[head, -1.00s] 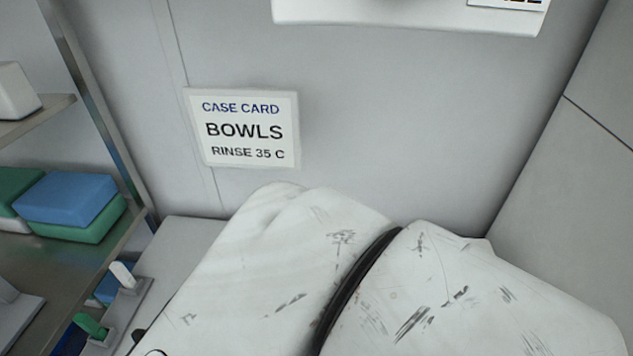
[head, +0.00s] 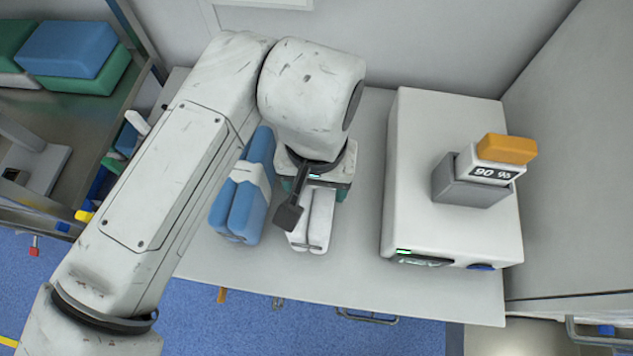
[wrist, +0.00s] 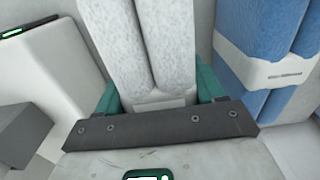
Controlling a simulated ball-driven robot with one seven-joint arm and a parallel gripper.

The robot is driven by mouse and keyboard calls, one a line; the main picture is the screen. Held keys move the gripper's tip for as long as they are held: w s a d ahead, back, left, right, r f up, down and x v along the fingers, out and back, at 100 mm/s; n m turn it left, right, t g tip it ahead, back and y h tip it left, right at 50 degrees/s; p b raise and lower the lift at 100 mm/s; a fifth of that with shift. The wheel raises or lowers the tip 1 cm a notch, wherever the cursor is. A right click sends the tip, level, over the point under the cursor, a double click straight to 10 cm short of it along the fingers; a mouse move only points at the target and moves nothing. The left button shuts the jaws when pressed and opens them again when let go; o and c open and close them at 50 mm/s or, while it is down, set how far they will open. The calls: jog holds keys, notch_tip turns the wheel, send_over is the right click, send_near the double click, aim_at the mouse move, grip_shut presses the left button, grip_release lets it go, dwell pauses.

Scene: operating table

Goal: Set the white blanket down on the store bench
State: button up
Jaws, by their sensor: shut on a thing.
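The white blanket (head: 319,228), a folded pair of rolls, is at the middle of the pale bench (head: 345,275). My gripper (head: 314,188) is over its far part, pointing down, partly hidden by my wrist. In the wrist view the white blanket (wrist: 140,40) lies between the green fingers of my gripper (wrist: 158,92), which are shut on it. I cannot tell whether its underside touches the bench top. A blue blanket (head: 241,205) with a white band lies just left of it, a narrow gap apart; it also shows at the right of the wrist view (wrist: 265,40).
A white box-shaped unit (head: 420,150) stands on the bench to the right, with a grey holder (head: 468,187) and an orange-topped block (head: 507,150) on it. A shelf (head: 95,135) with blue and green packs stands at the left. Bare bench lies between blanket and unit.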

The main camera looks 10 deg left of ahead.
jog(key=shift+f, duration=1.05)
jog(key=shift+f, duration=0.15)
jog(key=o, duration=1.4)
notch_tip(320, 180, up, 12)
jog(key=shift+r+b, duration=0.15)
jog(key=shift+b, duration=0.15)
